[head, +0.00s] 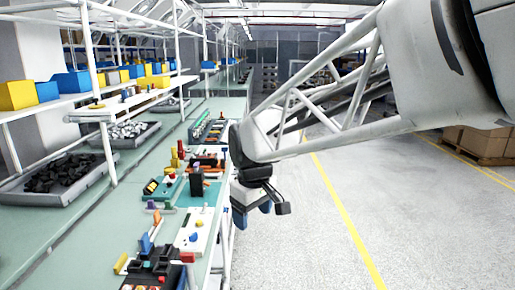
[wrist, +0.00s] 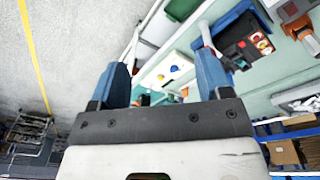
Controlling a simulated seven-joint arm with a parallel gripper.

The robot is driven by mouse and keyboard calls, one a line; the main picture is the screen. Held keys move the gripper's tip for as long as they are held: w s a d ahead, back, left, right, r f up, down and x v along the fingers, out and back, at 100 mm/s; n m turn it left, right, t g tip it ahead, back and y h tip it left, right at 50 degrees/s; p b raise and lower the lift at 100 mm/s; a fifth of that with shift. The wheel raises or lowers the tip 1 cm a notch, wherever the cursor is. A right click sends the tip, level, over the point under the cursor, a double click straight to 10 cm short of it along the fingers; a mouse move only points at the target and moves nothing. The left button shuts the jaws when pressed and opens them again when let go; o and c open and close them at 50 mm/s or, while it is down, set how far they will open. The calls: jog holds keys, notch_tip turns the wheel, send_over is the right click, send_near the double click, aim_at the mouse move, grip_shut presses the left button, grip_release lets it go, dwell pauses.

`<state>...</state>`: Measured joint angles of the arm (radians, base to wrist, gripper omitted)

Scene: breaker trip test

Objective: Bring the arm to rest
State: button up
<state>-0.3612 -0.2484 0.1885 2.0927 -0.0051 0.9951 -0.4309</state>
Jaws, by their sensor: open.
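My gripper (head: 264,207) hangs at the end of my arm beside the right edge of the long green workbench (head: 70,235), over the aisle side. In the wrist view my gripper (wrist: 163,62) shows two blue fingers spread wide apart with nothing between them. In the head view the fingers are partly hidden by the dark wrist parts. A white panel (wrist: 153,78) with a blue and a yellow knob lies on the bench beyond the fingers, apart from them. It also shows in the head view (head: 186,241).
Devices line the bench's right side, including a dark block with coloured levers (head: 150,275) and a dark upright block (head: 196,182). A tray of black parts (head: 92,178) and shelves with yellow and blue bins (head: 18,94) stand left.

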jog(key=s+d+f+m, duration=0.2)
jog(key=s+d+m, duration=0.2)
jog(key=s+d, duration=0.5)
jog(key=s+d+f+m+t, duration=0.1)
jog(key=s+d+m, duration=0.4)
jog(key=s+d, duration=0.5)
jog(key=s+f, duration=0.1)
jog(key=s, duration=0.1)
jog(key=shift+s+d, duration=0.3)
